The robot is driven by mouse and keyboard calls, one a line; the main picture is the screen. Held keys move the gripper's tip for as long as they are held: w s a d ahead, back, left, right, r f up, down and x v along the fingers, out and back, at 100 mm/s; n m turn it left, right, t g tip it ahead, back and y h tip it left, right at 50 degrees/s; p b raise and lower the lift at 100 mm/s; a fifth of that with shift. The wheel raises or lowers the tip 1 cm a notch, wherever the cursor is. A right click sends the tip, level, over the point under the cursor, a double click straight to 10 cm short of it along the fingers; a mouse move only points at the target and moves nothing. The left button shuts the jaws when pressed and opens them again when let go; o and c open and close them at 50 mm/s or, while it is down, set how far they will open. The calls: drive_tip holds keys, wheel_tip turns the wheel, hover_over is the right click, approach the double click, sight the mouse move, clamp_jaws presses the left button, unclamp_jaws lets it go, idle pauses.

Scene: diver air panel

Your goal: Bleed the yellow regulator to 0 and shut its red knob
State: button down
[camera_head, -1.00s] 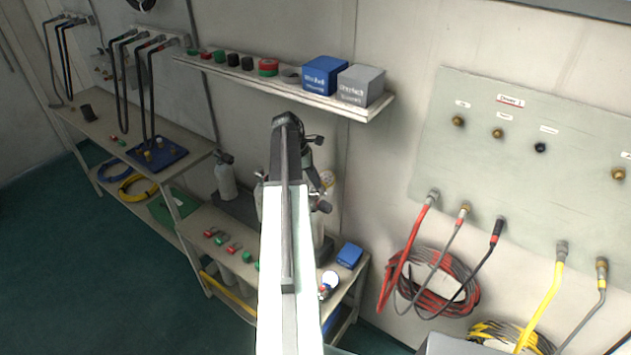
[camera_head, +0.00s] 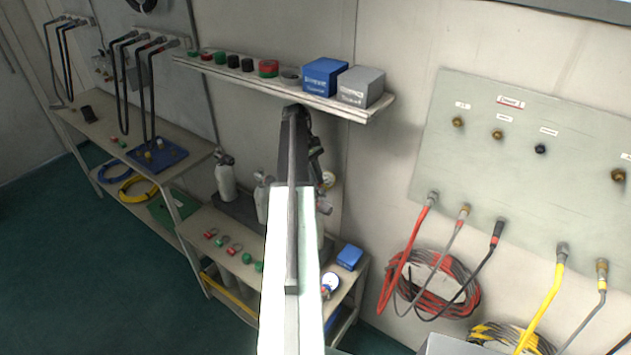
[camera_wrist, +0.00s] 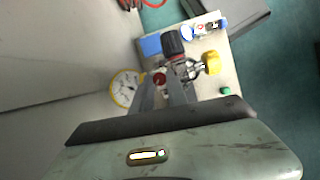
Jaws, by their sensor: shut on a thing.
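In the wrist view, the yellow-rimmed gauge (camera_wrist: 127,88) of the regulator is left of my gripper (camera_wrist: 163,84). Its dial faces the camera, but the needle reading is too small to tell. The small red knob (camera_wrist: 158,79) sits between my fingertips, and my gripper is shut on it. A black knob (camera_wrist: 173,43) stands above it in the picture, and a yellow part (camera_wrist: 211,62) is to the right. In the head view, the gauge (camera_head: 328,180) shows just right of my arm, which hides most of the regulator and my gripper.
The bench holds a blue box (camera_head: 349,256), another gauge (camera_head: 330,284) and grey cylinders (camera_head: 226,178). A wall shelf (camera_head: 345,108) with a blue box (camera_head: 324,77) and a grey box (camera_head: 361,86) is close above my arm. The hose panel (camera_head: 520,150) is on the right.

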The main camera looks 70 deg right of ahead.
idle(0.3)
drive_tip(key=c, duration=1.3)
unclamp_jaws()
drive_tip(key=shift+r, duration=0.1)
drive_tip(key=p+v, duration=0.6)
drive_tip(key=w+d+f+b, duration=0.1)
drive_tip(key=w+d, duration=0.3)
drive_tip(key=w, duration=0.6)
drive_tip(key=shift+w, duration=0.4)
drive_tip(key=shift+d, duration=0.15)
drive_tip(key=shift+c, duration=0.3)
